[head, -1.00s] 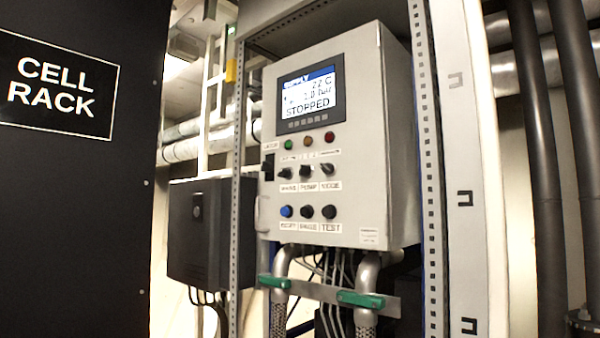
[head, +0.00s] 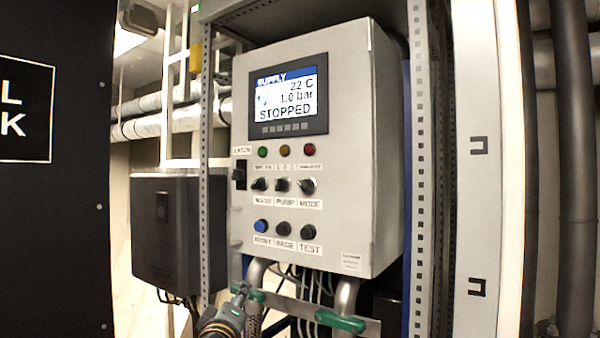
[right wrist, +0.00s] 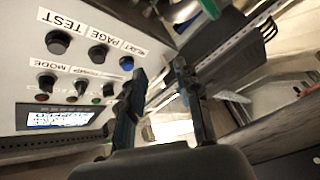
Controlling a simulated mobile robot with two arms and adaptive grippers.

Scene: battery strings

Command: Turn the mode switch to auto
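The mode switch (head: 307,185) is a dark knob on a grey control box (head: 362,150), at the right end of the switch row above the MODE label. Its pointer angle is too small to read surely. In the right wrist view, which shows the panel upside down, the mode switch (right wrist: 47,83) is at the left. My right gripper (head: 241,291) is low in the head view, below the box's lower left edge and apart from the switch. In its wrist view the fingers (right wrist: 160,70) are spread with nothing between them. My left gripper is not in view.
The pump switch (head: 283,185) is beside the mode switch. Below are a blue reset button (head: 261,226) and the black test button (head: 309,231). The screen (head: 287,95) reads STOPPED. Pipes with green handles (head: 340,321) hang under the box. A perforated rack post (head: 421,180) stands right.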

